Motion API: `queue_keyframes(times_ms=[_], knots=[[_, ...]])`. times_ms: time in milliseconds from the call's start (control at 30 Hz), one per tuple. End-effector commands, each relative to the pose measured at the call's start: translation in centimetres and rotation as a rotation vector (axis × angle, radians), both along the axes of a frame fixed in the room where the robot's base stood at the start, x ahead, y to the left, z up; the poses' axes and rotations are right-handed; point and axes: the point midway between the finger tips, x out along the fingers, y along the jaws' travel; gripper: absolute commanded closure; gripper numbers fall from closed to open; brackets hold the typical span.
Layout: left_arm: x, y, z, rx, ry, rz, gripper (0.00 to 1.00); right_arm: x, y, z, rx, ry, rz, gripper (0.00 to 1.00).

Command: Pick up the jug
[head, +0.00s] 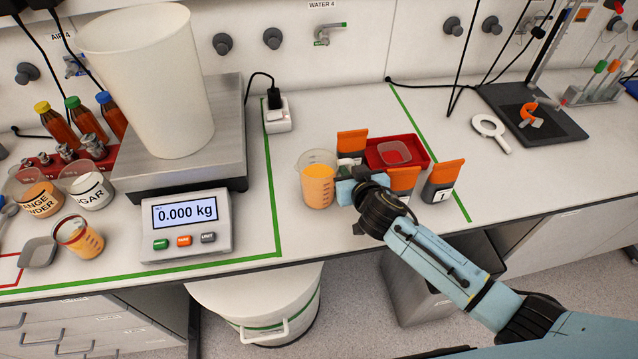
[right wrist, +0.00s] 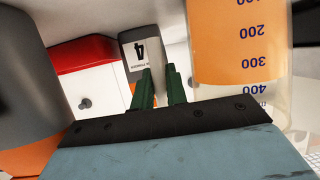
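A clear measuring jug (head: 317,178) with orange contents stands upright on the bench, left of the sample containers. My right gripper (head: 345,190) is low beside its right side; in the head view its fingertips are hard to make out. In the right wrist view the jug (right wrist: 238,50) stands at the right, with its graduations showing. My left gripper is out of view.
Orange-topped containers (head: 442,180) and a red tray (head: 415,142) crowd the right gripper. A scale (head: 186,226) carries a large white bucket (head: 150,80) at left. Bottles (head: 57,125) stand behind. The bench is clear between the scale and the near jug.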

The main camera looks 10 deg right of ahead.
Motion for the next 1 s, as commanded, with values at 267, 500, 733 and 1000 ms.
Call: queue_keyframes(times_ms=[267, 500, 733, 1000], knots=[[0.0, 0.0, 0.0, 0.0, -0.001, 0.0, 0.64, 0.0, 0.0, 0.0, -0.001, 0.001, -0.001, 1.0], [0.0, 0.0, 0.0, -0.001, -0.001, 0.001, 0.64, 0.0, -0.1, 0.1, -0.002, -0.001, -0.001, 1.0], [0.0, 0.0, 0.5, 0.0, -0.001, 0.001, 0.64, 0.1, -0.1, 2.5, 0.001, -0.004, 0.0, 1.0], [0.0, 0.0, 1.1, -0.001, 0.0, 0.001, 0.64, 0.1, 0.0, 7.9, 0.003, -0.007, 0.0, 1.0]])
